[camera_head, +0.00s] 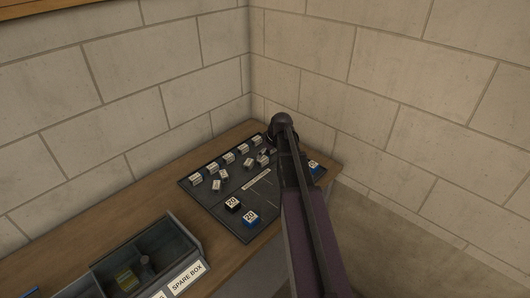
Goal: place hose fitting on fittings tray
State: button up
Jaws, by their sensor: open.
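A dark tray or mat (213,212), possibly the fittings tray, lies on the wooden bench in the corner. Several small pale labelled pieces (228,157) stand in a row along its back edge, with more pale pieces (216,185) in front. A black cube (233,204) and a blue cube (251,218), both marked 20, sit near its front. Another blue labelled piece (314,167) is at its right. I cannot tell which piece is the hose fitting. My arm crosses the tray's right part and hides some of it. My gripper is hidden behind the arm.
Block walls close the back and right. The bench between box and tray is clear.

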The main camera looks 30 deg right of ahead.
jog(key=p+v, duration=0.7)
jog(key=v, duration=0.1)
dwell(0.4)
dwell(0.6)
jog(key=s+a+m+g, duration=0.2)
jog(key=s+a, duration=0.7)
jog(key=a, duration=0.3)
jog(key=s+a+f+m+g+h, duration=0.1)
jog(key=s+a+m+g, duration=0.1)
jog(key=s+a, duration=0.6)
jog(key=a, duration=0.5)
jog(key=shift+s+f, duration=0.2)
jog(key=shift+s, duration=0.15)
